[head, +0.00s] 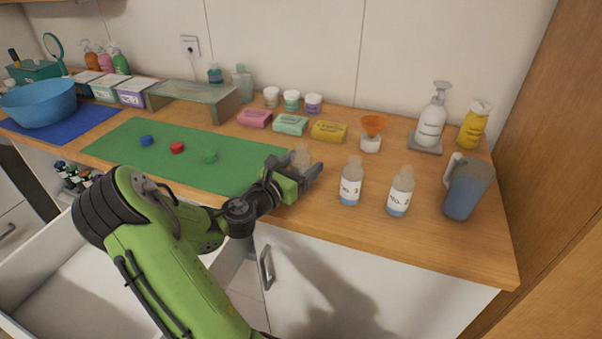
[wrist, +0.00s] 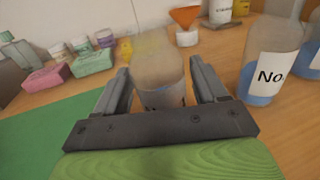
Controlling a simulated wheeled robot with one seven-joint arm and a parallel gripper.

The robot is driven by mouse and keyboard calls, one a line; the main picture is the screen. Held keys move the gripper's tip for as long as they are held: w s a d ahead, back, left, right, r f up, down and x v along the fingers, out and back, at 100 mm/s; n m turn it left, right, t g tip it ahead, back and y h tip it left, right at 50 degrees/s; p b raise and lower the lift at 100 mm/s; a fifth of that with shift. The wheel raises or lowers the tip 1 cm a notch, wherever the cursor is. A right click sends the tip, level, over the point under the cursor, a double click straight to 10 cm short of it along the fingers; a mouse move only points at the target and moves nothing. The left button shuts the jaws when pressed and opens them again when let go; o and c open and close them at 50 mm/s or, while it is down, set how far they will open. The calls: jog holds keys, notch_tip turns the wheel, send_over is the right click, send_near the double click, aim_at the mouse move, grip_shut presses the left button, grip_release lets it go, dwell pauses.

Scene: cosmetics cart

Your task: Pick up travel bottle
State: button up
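A clear travel bottle (wrist: 160,72) stands upright on the wooden counter, with a pale label partly hidden low down by my gripper. It also shows in the head view (head: 301,156), partly behind my gripper. My gripper (head: 308,180) is open, low over the counter's front edge. In the wrist view its two fingers (wrist: 165,88) stand on either side of the bottle, with a visible gap on each side. Two more travel bottles with numbered labels, one (head: 351,182) and another (head: 399,192), stand to the right with bluish liquid at the bottom.
A jug of blue liquid (head: 467,188) stands at the right. An orange funnel (head: 373,123) on a jar and soap bars, including a yellow one (head: 328,132), are behind. A green mat (head: 230,172) with coloured caps lies left. An open drawer (head: 75,285) is below.

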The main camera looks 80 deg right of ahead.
jog(key=c, duration=0.8)
notch_tip(320, 180, up, 28)
jog(key=p, duration=1.5)
jog(key=shift+c, duration=0.2)
